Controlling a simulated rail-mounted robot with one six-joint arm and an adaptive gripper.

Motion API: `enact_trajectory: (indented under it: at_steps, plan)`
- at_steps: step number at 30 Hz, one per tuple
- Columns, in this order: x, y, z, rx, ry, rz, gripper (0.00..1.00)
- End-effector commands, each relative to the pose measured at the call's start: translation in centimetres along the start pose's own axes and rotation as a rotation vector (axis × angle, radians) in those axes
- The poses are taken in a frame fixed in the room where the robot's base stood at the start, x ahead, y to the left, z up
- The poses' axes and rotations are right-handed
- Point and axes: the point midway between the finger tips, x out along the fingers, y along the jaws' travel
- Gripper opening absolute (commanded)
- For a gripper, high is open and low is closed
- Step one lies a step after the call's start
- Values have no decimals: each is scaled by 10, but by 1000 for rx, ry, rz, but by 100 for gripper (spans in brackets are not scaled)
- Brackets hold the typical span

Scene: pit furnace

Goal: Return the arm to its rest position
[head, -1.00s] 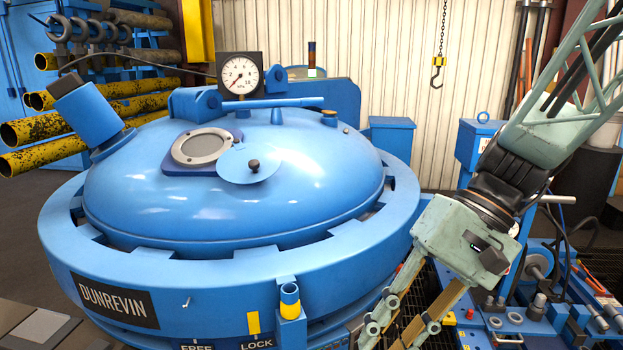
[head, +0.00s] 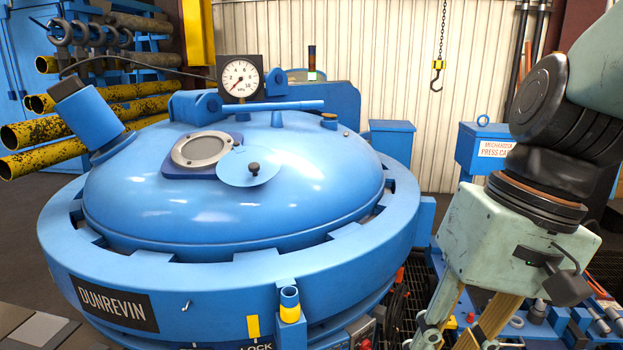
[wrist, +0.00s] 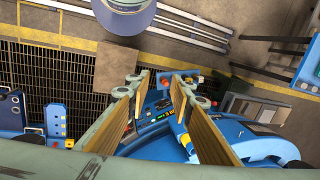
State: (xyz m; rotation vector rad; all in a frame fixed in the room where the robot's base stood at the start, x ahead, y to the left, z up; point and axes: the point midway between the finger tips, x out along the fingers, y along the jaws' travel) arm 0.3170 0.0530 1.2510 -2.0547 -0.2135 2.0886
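My gripper (head: 468,322) is at the lower right of the head view, hanging downward beside the blue furnace vessel (head: 230,225), with a gap between them in the picture. Its fingertips are cut off by the frame's lower edge. In the wrist view my gripper (wrist: 160,88) shows two tan-padded fingers spread apart with nothing held between them. Blue machinery with a red part lies beyond the fingers.
A pressure gauge (head: 240,77) stands behind the domed lid. A hook (head: 437,75) hangs from a chain at the back. A blue press cabinet (head: 482,148) stands behind my arm. Dark floor grating (wrist: 50,85) shows at left in the wrist view.

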Motion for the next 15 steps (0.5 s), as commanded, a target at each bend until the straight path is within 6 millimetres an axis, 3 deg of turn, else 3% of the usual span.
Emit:
enact_trajectory:
  at_steps: [15]
  plan:
    - [-29, 21, 25, -49, 173, 133, 21]
